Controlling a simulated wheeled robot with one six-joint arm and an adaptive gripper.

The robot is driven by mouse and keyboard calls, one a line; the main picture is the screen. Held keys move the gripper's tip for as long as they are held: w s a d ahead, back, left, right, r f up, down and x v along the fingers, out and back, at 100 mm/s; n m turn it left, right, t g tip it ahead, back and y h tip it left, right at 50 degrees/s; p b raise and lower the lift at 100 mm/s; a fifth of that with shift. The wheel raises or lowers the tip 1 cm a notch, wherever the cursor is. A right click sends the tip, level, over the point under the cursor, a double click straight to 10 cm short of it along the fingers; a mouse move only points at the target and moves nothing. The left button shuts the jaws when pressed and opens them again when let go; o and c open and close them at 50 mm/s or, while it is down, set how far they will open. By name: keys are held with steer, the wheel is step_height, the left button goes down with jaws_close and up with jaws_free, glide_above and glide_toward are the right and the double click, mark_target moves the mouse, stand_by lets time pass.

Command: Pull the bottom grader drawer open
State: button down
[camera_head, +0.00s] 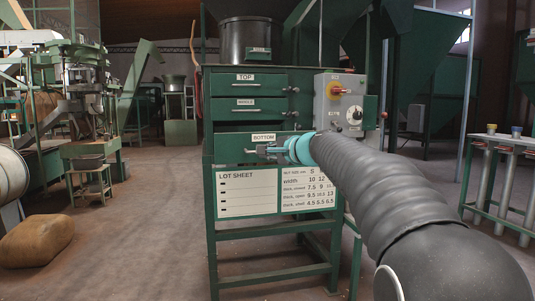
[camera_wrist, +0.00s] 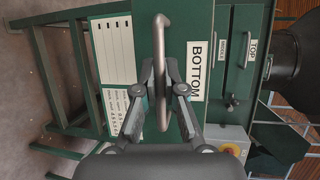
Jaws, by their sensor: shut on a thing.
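The green grader cabinet has three drawers labelled TOP, MIDDLE and BOTTOM. The bottom drawer (camera_head: 229,149) stands partly out, with a dark gap above its front in the head view. Its front also shows in the wrist view (camera_wrist: 185,25), nearer than the drawers above. My gripper (camera_head: 268,150) is at the bottom drawer's front, below its label. In the wrist view its fingers are shut on the grey bar handle (camera_wrist: 161,32), one on each side. The top drawer (camera_head: 225,84) and middle drawer (camera_head: 225,109) look closed.
A lot sheet board (camera_head: 246,194) is below the bottom drawer. A grey control box (camera_head: 340,102) with a red knob is on the cabinet's right. A sack (camera_head: 36,241) lies on the floor at the left.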

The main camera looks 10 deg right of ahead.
steer(key=shift+s, duration=0.1)
steer(key=c, duration=1.3)
jaws_free()
steer(key=shift+o, duration=0.2)
steer(key=v, duration=1.2)
